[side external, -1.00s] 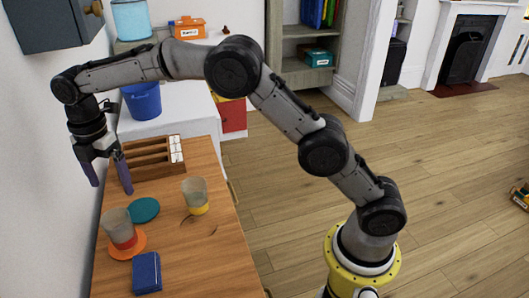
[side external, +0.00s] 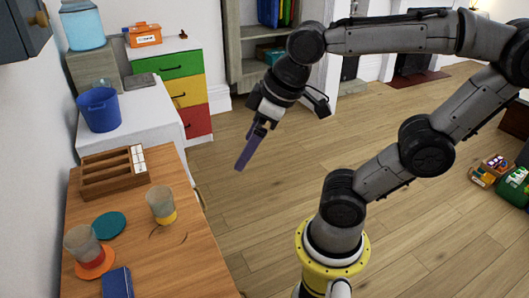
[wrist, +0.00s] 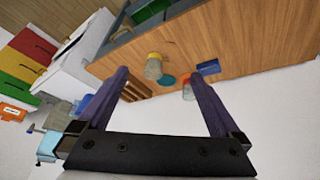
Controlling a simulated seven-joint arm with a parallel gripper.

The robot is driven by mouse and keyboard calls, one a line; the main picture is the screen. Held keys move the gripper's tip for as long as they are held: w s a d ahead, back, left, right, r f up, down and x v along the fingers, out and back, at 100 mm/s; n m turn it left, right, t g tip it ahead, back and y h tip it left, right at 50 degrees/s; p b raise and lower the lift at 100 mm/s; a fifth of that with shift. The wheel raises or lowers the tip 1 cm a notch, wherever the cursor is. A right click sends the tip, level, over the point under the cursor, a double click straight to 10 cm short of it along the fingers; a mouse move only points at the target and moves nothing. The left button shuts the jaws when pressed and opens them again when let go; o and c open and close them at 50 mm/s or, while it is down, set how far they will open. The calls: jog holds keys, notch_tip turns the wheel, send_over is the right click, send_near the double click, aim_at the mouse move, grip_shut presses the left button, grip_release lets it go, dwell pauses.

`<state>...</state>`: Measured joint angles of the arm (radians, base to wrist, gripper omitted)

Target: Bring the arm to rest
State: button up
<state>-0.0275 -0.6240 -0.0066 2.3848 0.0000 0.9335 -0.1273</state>
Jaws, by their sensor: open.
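My gripper (side external: 252,148) hangs in the air over the wooden floor, to the right of the table (side external: 185,250) and apart from it. Its purple fingers overlap in the side view, but in the wrist view my gripper (wrist: 165,95) is open with nothing between the fingers. My arm is bent up and across the right part of the side view. On the table stand a cup with a yellow band (side external: 161,203) and a cup with a red band (side external: 83,246) on an orange coaster (side external: 96,266).
A teal coaster (side external: 109,225), a blue book (side external: 117,283) and a wooden compartment box (side external: 100,177) lie on the table. Behind are a blue bucket (side external: 99,109) and a coloured drawer unit (side external: 182,92). The floor (side external: 260,215) around my gripper is clear. Toys (side external: 490,170) lie far right.

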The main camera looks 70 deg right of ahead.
jog(key=s, duration=0.1)
jog(key=s+f+m, duration=0.1)
jog(key=s+f, duration=0.1)
jog(key=shift+d+f+m, duration=0.1)
jog(key=shift+d+m, duration=0.15)
jog(key=shift+m, duration=0.15)
